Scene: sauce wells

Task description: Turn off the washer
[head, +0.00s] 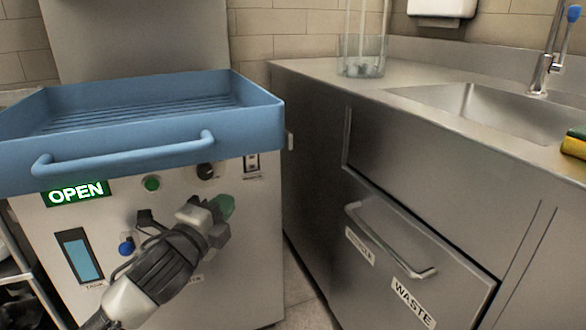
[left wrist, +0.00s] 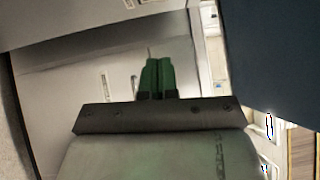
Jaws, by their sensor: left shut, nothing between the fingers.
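The washer (head: 255,245) is a pale metal cabinet at the left of the head view. Its front has a lit green OPEN sign (head: 76,192), a green button (head: 152,183), a black knob (head: 205,171) and a small switch (head: 251,162) with a label under it. A blue knob (head: 126,247) sits lower down. My left gripper (head: 222,207) is in front of the panel, below the black knob and the switch. Its green fingertips are shut together and empty, as the left wrist view (left wrist: 157,78) also shows. Contact with the panel cannot be told. My arm hides part of the lower panel.
A blue tray (head: 140,152) with a front handle juts out above the controls. A steel counter (head: 310,70) with a sink (head: 480,105) stands at the right, over a drawer labelled WASTE (head: 460,290). A narrow floor gap (head: 298,290) separates washer and counter.

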